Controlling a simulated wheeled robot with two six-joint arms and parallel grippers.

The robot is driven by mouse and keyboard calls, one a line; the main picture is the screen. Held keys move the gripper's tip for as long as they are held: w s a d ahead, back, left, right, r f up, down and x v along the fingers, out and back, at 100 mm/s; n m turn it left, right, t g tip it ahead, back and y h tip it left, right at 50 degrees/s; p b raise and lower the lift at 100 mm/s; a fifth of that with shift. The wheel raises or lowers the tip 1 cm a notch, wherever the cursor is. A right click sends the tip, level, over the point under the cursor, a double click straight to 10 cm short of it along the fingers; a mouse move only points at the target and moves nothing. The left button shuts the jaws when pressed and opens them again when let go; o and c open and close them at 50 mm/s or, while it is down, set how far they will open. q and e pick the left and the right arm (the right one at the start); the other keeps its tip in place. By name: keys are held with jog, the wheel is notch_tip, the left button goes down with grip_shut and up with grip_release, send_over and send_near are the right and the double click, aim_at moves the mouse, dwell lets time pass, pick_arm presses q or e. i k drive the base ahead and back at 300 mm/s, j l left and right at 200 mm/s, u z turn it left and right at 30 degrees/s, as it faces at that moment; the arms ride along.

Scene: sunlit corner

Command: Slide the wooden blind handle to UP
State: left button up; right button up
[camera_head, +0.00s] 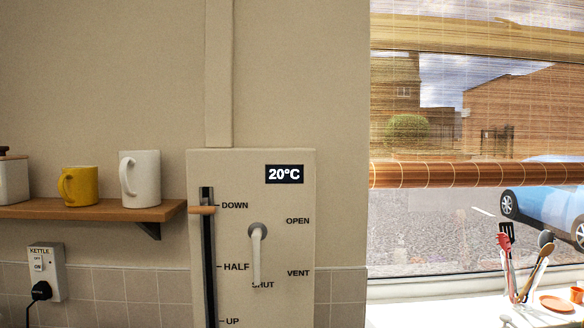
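The wooden blind handle (202,210) sits near the top of a dark vertical slot (208,262), level with the DOWN label (235,205). The HALF label (236,267) is further down the slot, and the UP label (232,321) is near the bottom edge of the view. The slot is on a beige wall panel (300,205). The woven blind (470,120) hangs over the upper part of the window, with a wooden bottom bar (470,173). Neither of my grippers is in view.
A grey-white lever (257,255) on the same panel points down at SHUT. A shelf (95,211) with mugs and a canister is at left, above a kettle switch and plug (41,290). Utensils (520,265) stand on the windowsill at right.

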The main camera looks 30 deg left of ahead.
aim_at(206, 210)
jog(key=u, duration=1.3)
